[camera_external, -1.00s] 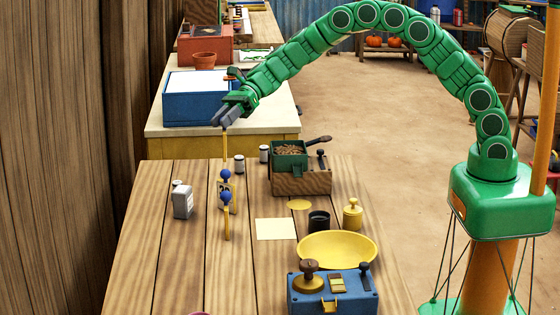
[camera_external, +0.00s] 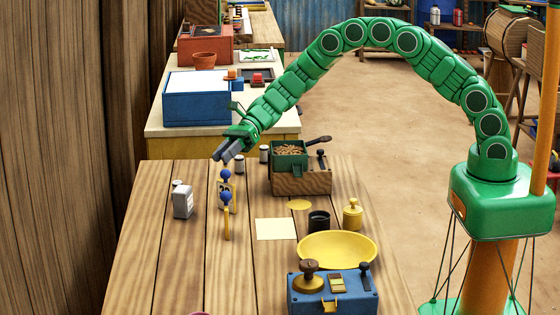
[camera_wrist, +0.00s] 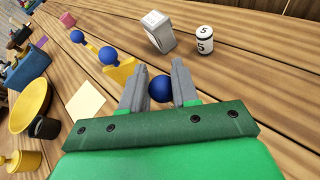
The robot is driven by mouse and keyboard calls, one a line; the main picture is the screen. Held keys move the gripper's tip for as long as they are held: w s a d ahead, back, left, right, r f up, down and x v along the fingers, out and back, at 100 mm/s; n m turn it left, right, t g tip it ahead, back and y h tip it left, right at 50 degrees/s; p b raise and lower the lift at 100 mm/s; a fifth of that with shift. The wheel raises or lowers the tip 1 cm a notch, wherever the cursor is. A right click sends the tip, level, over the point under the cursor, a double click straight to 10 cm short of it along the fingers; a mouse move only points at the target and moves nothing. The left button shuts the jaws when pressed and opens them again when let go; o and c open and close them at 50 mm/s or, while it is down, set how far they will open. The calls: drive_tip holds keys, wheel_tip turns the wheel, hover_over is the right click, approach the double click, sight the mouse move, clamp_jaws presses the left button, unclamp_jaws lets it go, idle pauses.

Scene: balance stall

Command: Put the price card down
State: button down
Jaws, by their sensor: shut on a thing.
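My gripper (camera_external: 221,156) is at the far end of a row of small yellow price cards on the wooden table. In the wrist view its grey fingers (camera_wrist: 160,88) close on the blue ball knob of the price card (camera_wrist: 160,91). The card's body below the knob is hidden, so I cannot tell whether its foot touches the table. Two other cards with blue knobs, one middle (camera_wrist: 118,72) and one front (camera_external: 227,224), stand in line with it, nearer the outside camera. A number, apparently 20, shows on the middle card.
A white block-shaped weight (camera_external: 183,202) stands left of the row, and a small white cylinder (camera_wrist: 204,41) marked 5 is near it. A pale sheet (camera_external: 275,229), a yellow dish (camera_external: 337,248) and a green hopper (camera_external: 290,158) are to the right.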

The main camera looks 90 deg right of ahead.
drive_tip(key=shift+f, duration=0.1)
drive_tip(key=c, duration=0.8)
unclamp_jaws()
drive_tip(key=shift+c, duration=0.2)
drive_tip(key=v, duration=1.2)
